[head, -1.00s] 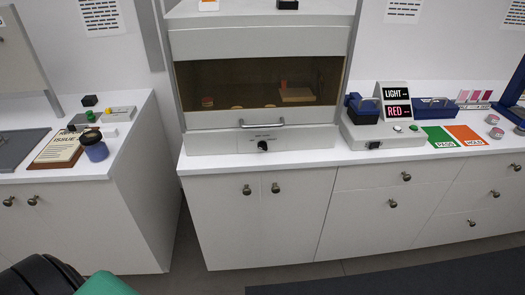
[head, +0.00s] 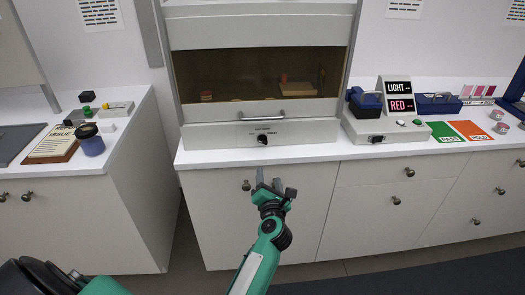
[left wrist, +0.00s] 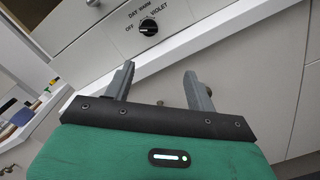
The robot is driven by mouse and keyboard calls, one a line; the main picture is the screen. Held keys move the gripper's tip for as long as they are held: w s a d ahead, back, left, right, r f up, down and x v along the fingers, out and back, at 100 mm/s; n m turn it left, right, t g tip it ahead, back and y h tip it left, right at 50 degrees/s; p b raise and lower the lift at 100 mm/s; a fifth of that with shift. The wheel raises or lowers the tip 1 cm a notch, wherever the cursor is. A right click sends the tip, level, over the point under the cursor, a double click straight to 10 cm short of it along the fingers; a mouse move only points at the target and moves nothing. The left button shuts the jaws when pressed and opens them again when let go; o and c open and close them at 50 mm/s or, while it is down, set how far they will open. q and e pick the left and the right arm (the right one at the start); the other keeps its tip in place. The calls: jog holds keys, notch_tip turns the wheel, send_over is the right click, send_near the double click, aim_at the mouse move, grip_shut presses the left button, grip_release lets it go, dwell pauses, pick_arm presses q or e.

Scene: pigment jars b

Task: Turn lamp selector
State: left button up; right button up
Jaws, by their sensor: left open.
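The lamp selector is a black round knob (head: 262,139) on the light grey panel below the hood opening. In the left wrist view the knob (left wrist: 148,27) has the labels OFF, DAY, WARM and VIOLET around it. I cannot tell for sure which label it points at. My left gripper (head: 268,181) is open and empty in front of the cabinet doors, below the knob and apart from it. In the left wrist view its two grey fingers (left wrist: 158,72) point toward the panel, with the knob beyond them. My right gripper is not in view.
The hood sash handle (head: 262,117) sits just above the knob. The counter edge (head: 225,158) and a cabinet knob (head: 246,185) are close to my left gripper. A display box (head: 398,97) reading LIGHT and RED stands to the right. The counter before the panel is clear.

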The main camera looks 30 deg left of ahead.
aim_at(263, 155)
pick_arm(q)
jog(key=w+a+r, duration=0.1)
jog(key=w+a, duration=0.1)
jog(key=w, duration=0.1)
jog(key=w+a+n, duration=0.1)
jog(key=w+a, duration=0.2)
jog(key=w, duration=0.1)
jog(key=w+a+r+n, duration=0.1)
jog(key=w+a, duration=0.2)
jog(key=w, duration=0.1)
jog(key=shift+w+a+r+g+p, duration=0.15)
jog(key=shift+w+r+g+p, duration=0.15)
jog(key=shift+p, duration=0.1)
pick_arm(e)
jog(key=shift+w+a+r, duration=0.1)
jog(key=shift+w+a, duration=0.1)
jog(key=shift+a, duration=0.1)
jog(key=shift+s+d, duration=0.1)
pick_arm(q)
jog(key=c, duration=1)
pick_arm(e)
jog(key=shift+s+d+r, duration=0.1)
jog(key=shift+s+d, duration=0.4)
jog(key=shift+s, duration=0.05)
